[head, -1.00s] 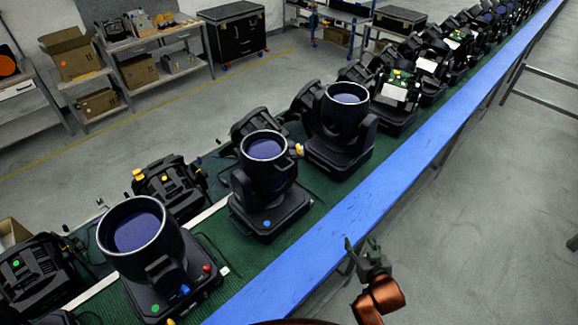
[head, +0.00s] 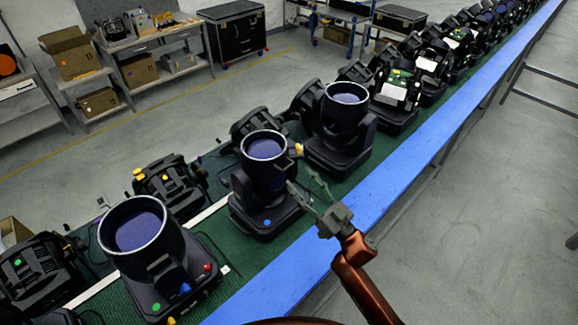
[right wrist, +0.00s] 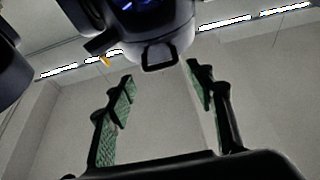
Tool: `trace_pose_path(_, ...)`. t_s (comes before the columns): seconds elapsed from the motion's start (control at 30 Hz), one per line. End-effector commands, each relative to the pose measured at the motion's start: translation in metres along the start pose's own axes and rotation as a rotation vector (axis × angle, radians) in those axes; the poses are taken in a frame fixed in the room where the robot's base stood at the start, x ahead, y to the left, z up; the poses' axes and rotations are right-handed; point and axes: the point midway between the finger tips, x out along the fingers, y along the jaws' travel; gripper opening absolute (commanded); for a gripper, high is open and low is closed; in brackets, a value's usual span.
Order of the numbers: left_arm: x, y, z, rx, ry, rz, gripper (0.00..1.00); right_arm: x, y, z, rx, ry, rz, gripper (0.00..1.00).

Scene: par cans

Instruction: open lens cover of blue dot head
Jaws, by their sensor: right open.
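The blue dot head (head: 262,175) is a black moving-head light standing upright on the green belt. A round blue dot (head: 267,222) marks its base, and its dark violet round top (head: 264,146) faces up. A small yellow part (head: 298,149) sits at its right side near the rim. My right gripper (head: 304,180) is open and empty, just right of the head. In the right wrist view, a black loop-shaped tab (right wrist: 159,54) on a black housing lies ahead, between and beyond the open fingers (right wrist: 160,82). Contact cannot be seen. My left gripper is out of view.
Another light (head: 140,245) with a blue triangle and a red dot stands nearer, at lower left. A further light (head: 343,120) stands behind. The blue rail (head: 390,192) runs along the belt's right edge.

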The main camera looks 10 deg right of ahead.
Motion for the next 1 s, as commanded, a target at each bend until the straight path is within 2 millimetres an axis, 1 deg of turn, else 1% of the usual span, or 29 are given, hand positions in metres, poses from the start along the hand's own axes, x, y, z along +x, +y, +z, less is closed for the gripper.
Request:
trace_pose_path(0.03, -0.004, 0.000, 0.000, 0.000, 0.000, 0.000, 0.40, 0.010, -0.001, -0.003, 0.000, 0.003, -0.001, 0.49)
trace_pose_path(0.2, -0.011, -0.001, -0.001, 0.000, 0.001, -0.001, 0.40, 0.037, 0.000, -0.003, -0.001, 0.002, 0.001, 0.49)
trace_pose_path(0.3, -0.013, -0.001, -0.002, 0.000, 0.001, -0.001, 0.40, 0.049, 0.001, -0.002, 0.000, 0.002, 0.002, 0.49)
trace_pose_path(0.4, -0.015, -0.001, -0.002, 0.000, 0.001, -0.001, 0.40, 0.057, 0.001, -0.002, 0.000, 0.001, 0.003, 0.49)
trace_pose_path(0.53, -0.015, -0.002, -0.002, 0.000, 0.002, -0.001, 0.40, 0.061, 0.001, -0.001, -0.001, 0.000, 0.003, 0.49)
trace_pose_path(0.77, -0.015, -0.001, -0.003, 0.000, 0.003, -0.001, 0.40, 0.061, 0.001, -0.001, -0.001, 0.000, 0.003, 0.48)
trace_pose_path(1.0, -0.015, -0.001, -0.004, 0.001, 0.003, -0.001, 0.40, 0.061, 0.001, -0.001, -0.001, 0.000, 0.004, 0.32)
